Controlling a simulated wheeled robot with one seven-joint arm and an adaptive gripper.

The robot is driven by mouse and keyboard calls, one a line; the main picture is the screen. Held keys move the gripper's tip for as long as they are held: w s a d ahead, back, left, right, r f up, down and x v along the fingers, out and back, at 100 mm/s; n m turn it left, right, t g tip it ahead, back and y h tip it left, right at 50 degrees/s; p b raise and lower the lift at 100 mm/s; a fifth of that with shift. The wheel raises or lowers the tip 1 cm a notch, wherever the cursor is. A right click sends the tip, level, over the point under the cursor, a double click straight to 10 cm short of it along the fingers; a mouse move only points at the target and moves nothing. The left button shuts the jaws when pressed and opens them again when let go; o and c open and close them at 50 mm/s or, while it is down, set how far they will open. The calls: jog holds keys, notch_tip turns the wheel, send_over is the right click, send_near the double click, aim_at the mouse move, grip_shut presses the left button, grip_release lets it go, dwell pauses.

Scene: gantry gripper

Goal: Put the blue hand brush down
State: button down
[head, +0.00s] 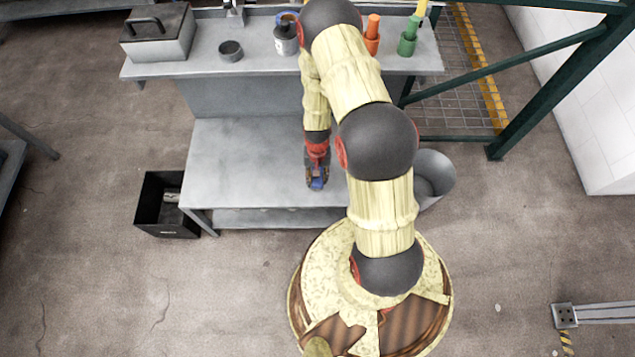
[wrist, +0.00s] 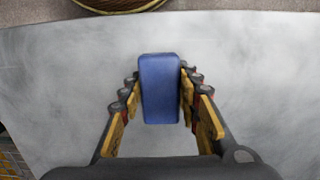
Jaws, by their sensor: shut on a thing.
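The blue hand brush (wrist: 160,88) is between the fingers of my gripper (wrist: 160,85) in the wrist view, with a finger against each long side. My gripper (head: 317,182) is shut on it. In the head view a small part of the blue brush (head: 317,185) shows below the gripper, over the front part of the lower grey table (head: 240,165). The brush's underside is hidden, so I cannot tell whether it touches the tabletop.
The lower tabletop is bare left of my gripper. A raised shelf (head: 262,66) behind holds a grey toolbox (head: 160,40), a dark cup (head: 231,51) and orange and green items. A black bin (head: 165,212) stands left, a grey bucket (head: 434,175) right.

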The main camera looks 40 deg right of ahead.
jog(key=shift+f+b, duration=0.45)
jog(key=shift+f, duration=0.75)
jog(key=shift+s+f, duration=0.1)
jog(key=shift+f, duration=0.05)
jog(key=c, duration=1.3)
grip_release()
